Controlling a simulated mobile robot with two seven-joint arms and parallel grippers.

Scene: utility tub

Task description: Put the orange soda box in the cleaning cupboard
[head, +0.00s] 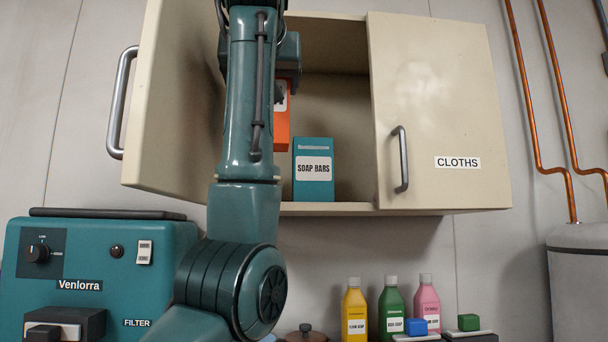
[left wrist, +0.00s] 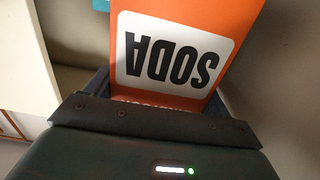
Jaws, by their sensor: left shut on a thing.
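The orange soda box (head: 283,132) is held up in front of or inside the open left side of the cream cupboard (head: 335,208), above its floor; I cannot tell how deep. In the left wrist view the box (left wrist: 245,25) fills the top, its SODA label upside down in the picture. My left gripper (head: 287,82) is shut on the box, and my arm hides part of both. The cupboard's left door (head: 170,110) stands open; its right door, marked CLOTHS (head: 440,100), is closed. My right gripper is not in view.
A teal SOAP BARS box (head: 313,170) stands on the cupboard floor, to the right of the soda box. Clear floor shows to its right. Below are a teal Venlorra machine (head: 100,260), yellow, green and pink bottles (head: 391,310), and copper pipes (head: 540,140) at right.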

